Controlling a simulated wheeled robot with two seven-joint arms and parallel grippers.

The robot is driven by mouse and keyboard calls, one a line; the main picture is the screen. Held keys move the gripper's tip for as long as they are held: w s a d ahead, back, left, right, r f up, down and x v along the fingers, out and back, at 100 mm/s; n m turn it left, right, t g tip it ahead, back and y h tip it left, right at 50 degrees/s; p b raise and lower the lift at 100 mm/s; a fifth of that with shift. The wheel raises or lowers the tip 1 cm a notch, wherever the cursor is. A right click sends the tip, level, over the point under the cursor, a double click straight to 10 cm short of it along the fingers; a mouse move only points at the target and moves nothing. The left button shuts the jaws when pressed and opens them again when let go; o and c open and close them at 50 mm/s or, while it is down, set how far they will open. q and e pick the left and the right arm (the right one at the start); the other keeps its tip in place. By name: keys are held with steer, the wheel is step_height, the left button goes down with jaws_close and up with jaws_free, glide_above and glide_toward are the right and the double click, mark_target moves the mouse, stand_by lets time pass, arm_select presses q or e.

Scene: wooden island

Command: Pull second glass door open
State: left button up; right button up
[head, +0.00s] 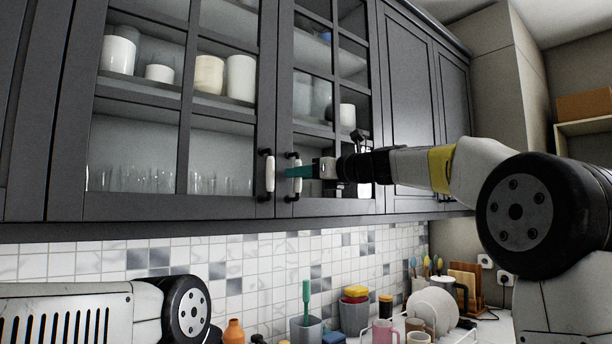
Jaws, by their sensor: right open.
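Two dark-framed glass doors hang side by side on the upper cabinet, the left one (183,110) and the second one (284,90) to its right. Both look shut. Each has a white upright handle with black ends; the left door's handle (269,174) and the second door's handle (295,182) sit close together near the seam. My left gripper is out of view; only part of my left arm shows at lower left.
Cups and glasses stand on shelves behind the glass. Solid cabinet doors (411,95) continue to the right, behind my right arm. On the counter below are a dish rack with plates (433,308), mugs, pots and an orange bottle (234,332).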

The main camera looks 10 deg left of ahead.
steer(key=shift+w+a, duration=0.45)
steer(key=shift+a, duration=0.15)
jaws_close()
stand_by(1.1)
